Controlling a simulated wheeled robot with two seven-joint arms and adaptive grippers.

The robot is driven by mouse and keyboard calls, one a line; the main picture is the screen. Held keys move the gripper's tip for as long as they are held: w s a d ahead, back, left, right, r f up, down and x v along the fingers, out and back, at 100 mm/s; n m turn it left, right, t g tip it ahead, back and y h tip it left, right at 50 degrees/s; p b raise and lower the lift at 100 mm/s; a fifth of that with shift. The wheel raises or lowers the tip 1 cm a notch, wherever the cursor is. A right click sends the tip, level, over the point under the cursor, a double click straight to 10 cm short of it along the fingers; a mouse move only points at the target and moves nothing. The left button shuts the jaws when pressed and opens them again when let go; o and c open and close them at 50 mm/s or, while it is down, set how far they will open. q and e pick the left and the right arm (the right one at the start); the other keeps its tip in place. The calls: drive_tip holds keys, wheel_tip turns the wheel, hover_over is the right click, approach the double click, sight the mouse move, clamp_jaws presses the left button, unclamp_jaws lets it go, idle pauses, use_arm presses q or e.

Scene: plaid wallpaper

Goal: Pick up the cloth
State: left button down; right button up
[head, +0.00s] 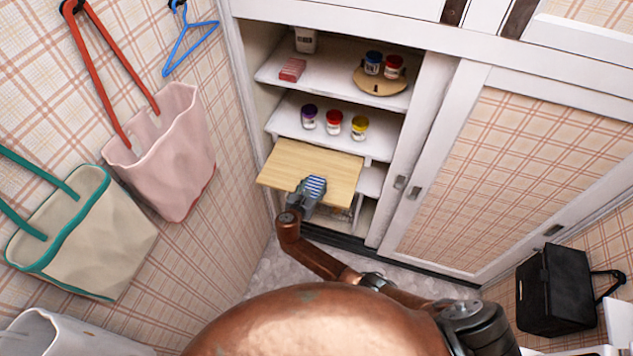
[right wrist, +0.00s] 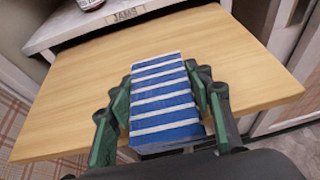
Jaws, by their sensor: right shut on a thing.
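The cloth (right wrist: 165,100) is a folded pad with blue and white stripes. It shows in the right wrist view between the green-lined fingers of my right gripper (right wrist: 163,95), which is shut on it. In the head view the striped cloth (head: 315,186) shows small at the tip of my right gripper (head: 312,190), over the front of a pulled-out wooden board (head: 310,167). I cannot tell whether the cloth touches the board. My left gripper is not in view.
Jars (head: 333,122) stand on the shelf above the board; a round wooden turntable (head: 378,84) with two jars is higher up. A sliding plaid door (head: 480,180) is at the right. Bags (head: 165,150) hang on the left wall. A black box (head: 555,290) is at the lower right.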

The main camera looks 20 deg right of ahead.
drive_tip(key=shift+s+a, duration=0.4)
drive_tip(key=shift+s, duration=0.15)
drive_tip(key=o, duration=1.2)
drive_tip(key=v, duration=1.2)
